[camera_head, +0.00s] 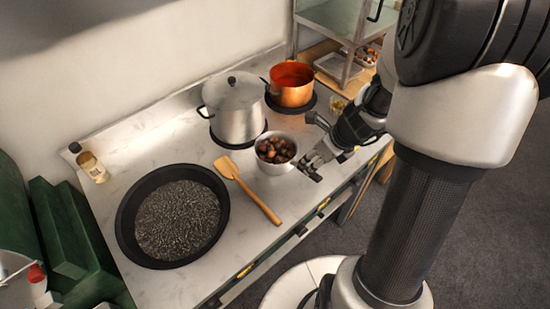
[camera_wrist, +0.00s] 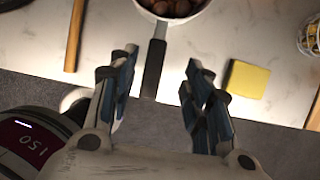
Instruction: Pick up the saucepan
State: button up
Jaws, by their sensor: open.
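A steel saucepan (camera_head: 279,166) full of chestnuts stands on the counter near its front edge. Its rim shows at the top of the wrist view (camera_wrist: 186,18). Its dark handle (camera_wrist: 154,69) points towards my gripper and lies between the two fingers, apart from both. My gripper (camera_wrist: 160,64) is open and empty. In the head view my gripper (camera_head: 312,146) is just right of the saucepan, over the counter's front edge. The handle is mostly hidden there by the fingers.
A wooden spatula (camera_head: 250,190) lies left of the saucepan. A lidded steel pot (camera_head: 236,112) and an orange pot (camera_head: 291,94) stand behind it. A wide dark pan (camera_head: 127,213) is at left. A yellow sponge (camera_wrist: 248,79) lies right of the handle.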

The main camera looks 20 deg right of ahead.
aim_at(306, 167)
jog(key=b+x, duration=0.1)
jog(key=x, duration=0.2)
jog(key=b+x, duration=0.2)
jog(key=x, duration=0.1)
jog(key=b+x, duration=0.1)
jog(key=x, duration=0.1)
jog(key=shift+w+a+f+b, duration=0.1)
jog(key=shift+a+f+b, duration=0.05)
jog(key=shift+a+b, duration=0.2)
jog(key=shift+c, duration=0.4)
grip_shut()
